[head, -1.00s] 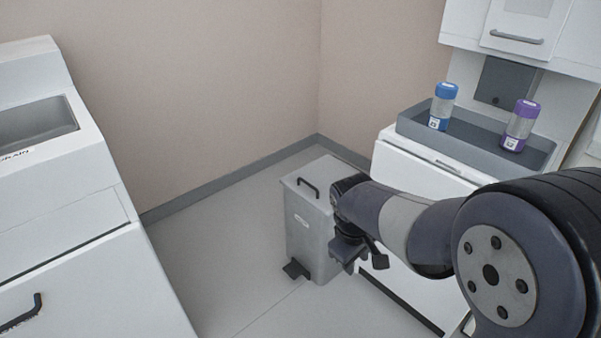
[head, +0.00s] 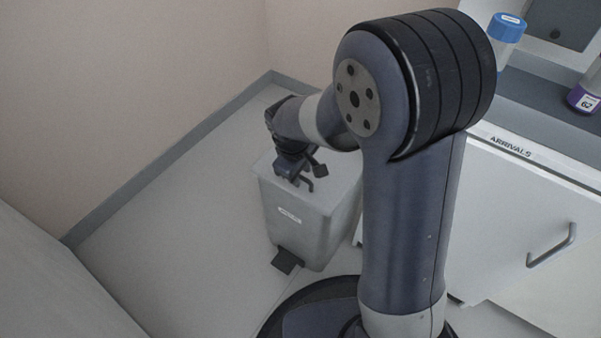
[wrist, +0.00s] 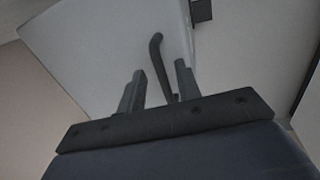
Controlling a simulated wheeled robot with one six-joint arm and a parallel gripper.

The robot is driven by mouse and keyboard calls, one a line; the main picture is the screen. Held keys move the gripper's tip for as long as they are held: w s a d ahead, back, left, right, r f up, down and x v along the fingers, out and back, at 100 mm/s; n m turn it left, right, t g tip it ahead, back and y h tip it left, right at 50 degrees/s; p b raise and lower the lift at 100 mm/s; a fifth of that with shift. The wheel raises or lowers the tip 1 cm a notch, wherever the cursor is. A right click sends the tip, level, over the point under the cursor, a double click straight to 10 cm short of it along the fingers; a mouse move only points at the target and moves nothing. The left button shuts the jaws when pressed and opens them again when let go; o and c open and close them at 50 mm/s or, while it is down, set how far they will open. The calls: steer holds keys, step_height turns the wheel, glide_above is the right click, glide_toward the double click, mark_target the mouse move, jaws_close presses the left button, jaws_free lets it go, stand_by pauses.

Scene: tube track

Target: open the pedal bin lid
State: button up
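The pedal bin (head: 296,222) is a grey box with a small white label on its front. Its lid (head: 335,187) lies flat and shut. A dark handle (head: 307,184) on the lid is partly hidden by my gripper (head: 291,167), which is low over the lid. In the wrist view, the two fingers of my gripper (wrist: 159,68) stand apart, with the dark handle (wrist: 156,55) showing between them. I cannot tell whether a finger touches it. A black pedal (head: 286,261) sticks out at the bin's foot.
A white cabinet (head: 500,215) marked ARRIVALS stands right of the bin, with a grey tray (head: 535,100) on top. Walls rise behind the bin. Floor (head: 185,205) left of it is clear.

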steer(key=shift+s, duration=0.1)
jaws_close()
stand_by(0.5)
